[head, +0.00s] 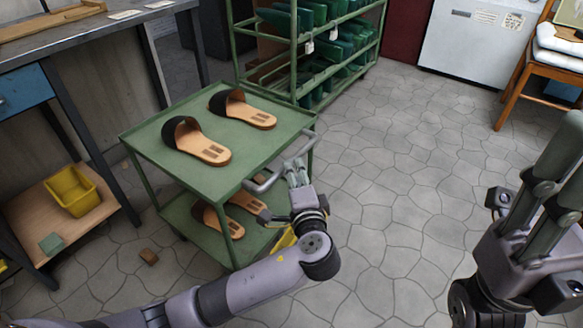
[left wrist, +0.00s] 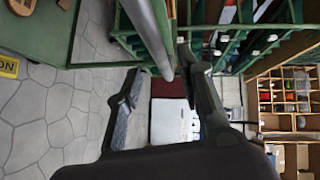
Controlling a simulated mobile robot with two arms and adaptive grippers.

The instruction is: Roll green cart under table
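The green cart (head: 266,147) stands left of centre in the head view, beside the dark-topped table (head: 80,42). Two black-strapped tan sandals (head: 203,148) lie on its top, and more lie on its lower shelf (head: 187,219). Its grey handle (head: 262,186) sticks out on the right side. My left gripper (head: 297,172) is at this handle. In the left wrist view its open fingers (left wrist: 165,85) stand either side of the grey handle bar (left wrist: 151,35); contact cannot be told. My right gripper (head: 558,165) is raised at the right edge, fingers apart, seemingly empty.
A green rack (head: 292,50) with green shoe forms stands behind the cart. A yellow bin (head: 72,190) sits on the table's wooden lower shelf (head: 28,222). The tiled floor (head: 400,160) to the right is clear.

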